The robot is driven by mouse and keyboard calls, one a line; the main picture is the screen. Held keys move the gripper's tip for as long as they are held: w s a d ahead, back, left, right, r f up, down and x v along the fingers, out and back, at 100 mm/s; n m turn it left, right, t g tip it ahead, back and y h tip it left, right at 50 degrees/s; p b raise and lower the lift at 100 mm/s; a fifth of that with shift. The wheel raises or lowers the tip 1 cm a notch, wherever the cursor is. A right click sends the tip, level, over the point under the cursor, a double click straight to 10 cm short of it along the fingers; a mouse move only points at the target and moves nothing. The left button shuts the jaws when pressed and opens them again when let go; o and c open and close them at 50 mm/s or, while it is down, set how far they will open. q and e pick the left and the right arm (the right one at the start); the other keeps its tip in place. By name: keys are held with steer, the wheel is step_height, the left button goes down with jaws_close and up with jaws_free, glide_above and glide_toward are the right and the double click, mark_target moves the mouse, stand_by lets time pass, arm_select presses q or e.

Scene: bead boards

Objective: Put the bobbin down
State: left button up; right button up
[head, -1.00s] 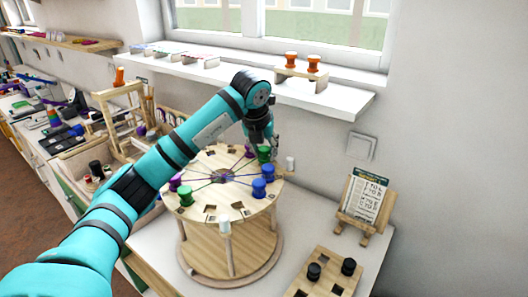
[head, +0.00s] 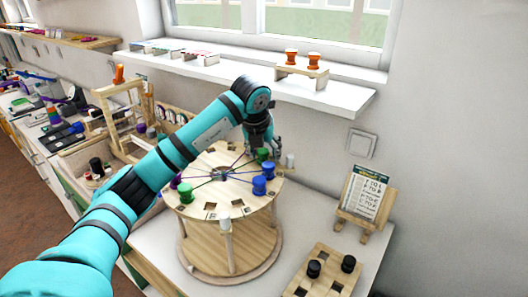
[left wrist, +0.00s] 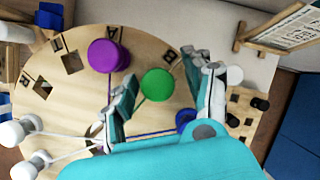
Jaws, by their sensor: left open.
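The round wooden board (head: 208,165) stands on posts, with bobbins around its rim and threads running to its middle. A green bobbin (head: 262,155) is at its far right edge; in the left wrist view the green bobbin (left wrist: 157,85) stands between my fingers. My left gripper (head: 270,148) is open around it. In the left wrist view my left gripper (left wrist: 165,95) shows a wider gap on the right side of the bobbin. A purple bobbin (left wrist: 108,56) stands beside the left finger. Blue bobbins (head: 259,187) sit near the front right; another green bobbin (head: 185,194) is at the left.
White pegs (head: 290,160) stand at the board's edge. A small card stand (head: 365,198) and a wooden block with black knobs (head: 325,273) are to the right. The sill shelf (head: 340,95) holds orange bobbins on a rack. Several square holes in the board are empty.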

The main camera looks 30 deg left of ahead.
arm_select(q)
steer(key=b+v, duration=0.2)
steer(key=v, duration=1)
steer(key=shift+r, duration=0.2)
steer(key=shift+f, duration=0.1)
